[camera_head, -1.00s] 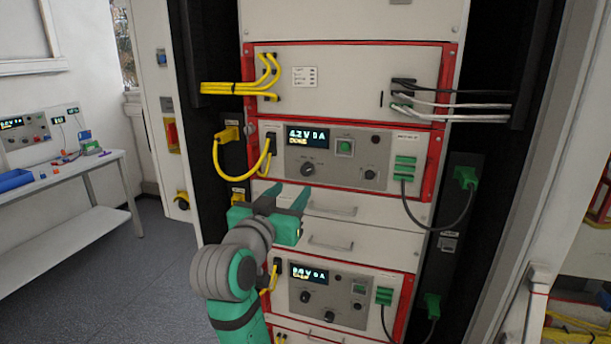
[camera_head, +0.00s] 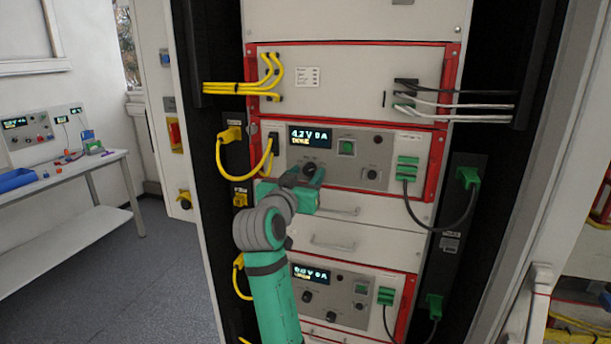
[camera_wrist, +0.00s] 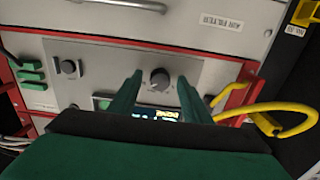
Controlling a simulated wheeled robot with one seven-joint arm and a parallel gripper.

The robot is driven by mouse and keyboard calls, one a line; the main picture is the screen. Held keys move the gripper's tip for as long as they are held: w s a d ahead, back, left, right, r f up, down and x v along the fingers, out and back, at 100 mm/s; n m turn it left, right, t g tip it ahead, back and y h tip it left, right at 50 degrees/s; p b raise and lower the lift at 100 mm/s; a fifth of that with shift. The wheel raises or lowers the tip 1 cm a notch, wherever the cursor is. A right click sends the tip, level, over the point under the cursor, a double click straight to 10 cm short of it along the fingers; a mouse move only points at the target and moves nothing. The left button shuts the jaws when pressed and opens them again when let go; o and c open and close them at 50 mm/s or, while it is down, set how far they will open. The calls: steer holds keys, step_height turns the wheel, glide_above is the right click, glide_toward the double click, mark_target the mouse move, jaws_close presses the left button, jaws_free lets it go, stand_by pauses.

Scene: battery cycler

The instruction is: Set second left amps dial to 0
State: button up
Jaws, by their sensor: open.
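The upper red-framed unit has a dark round dial (camera_head: 309,168) below the left part of its display (camera_head: 310,138), which appears to read 4.2 V 0 A. My gripper (camera_head: 304,177) is in front of this dial and partly covers it. In the wrist view, which is upside down, the dial (camera_wrist: 160,78) with a pale pointer mark shows between the two green fingers of my gripper (camera_wrist: 160,84). The fingers are open and spread on either side; contact with the dial cannot be seen. The lower unit has a similar left dial (camera_head: 307,296).
A second knob (camera_head: 372,171), a green button (camera_head: 346,148) and green plugs (camera_head: 407,168) are right of the dial. Yellow cables (camera_head: 225,168) loop at the left. A drawer handle (camera_head: 335,211) lies below. A bench (camera_head: 60,180) stands far left.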

steer(key=shift+w, duration=0.1)
steer(key=c, duration=1)
steer(key=shift+c, duration=0.2)
